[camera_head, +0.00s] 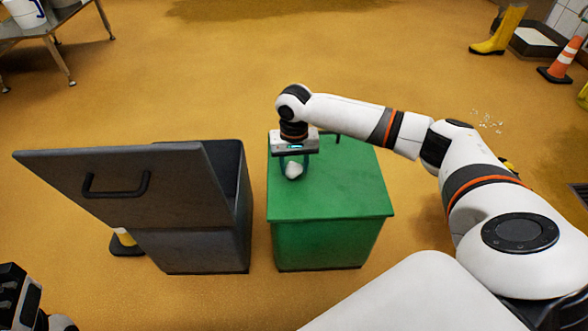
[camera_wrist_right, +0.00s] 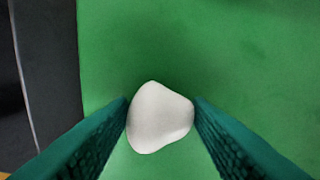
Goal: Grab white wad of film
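The white wad of film (camera_head: 293,171) is a small, rounded, uneven lump at the green lid, near its far left part. My right gripper (camera_head: 294,168) points down over it, one finger on each side. In the right wrist view the wad (camera_wrist_right: 160,118) fills the gap between the two teal fingertips (camera_wrist_right: 161,112) and appears to touch both. The gripper looks shut on it. I cannot tell whether the wad still rests on the lid. Part of my left gripper (camera_head: 18,295) shows at the lower left edge; its fingers are not clear.
The green bin (camera_head: 345,195) has its lid closed. Left of it stands a dark grey bin (camera_head: 205,250) with its handled lid (camera_head: 110,190) tilted up. A yellow boot (camera_head: 500,35), an orange cone (camera_head: 566,58) and a metal table (camera_head: 50,28) stand far off. Much floor is free.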

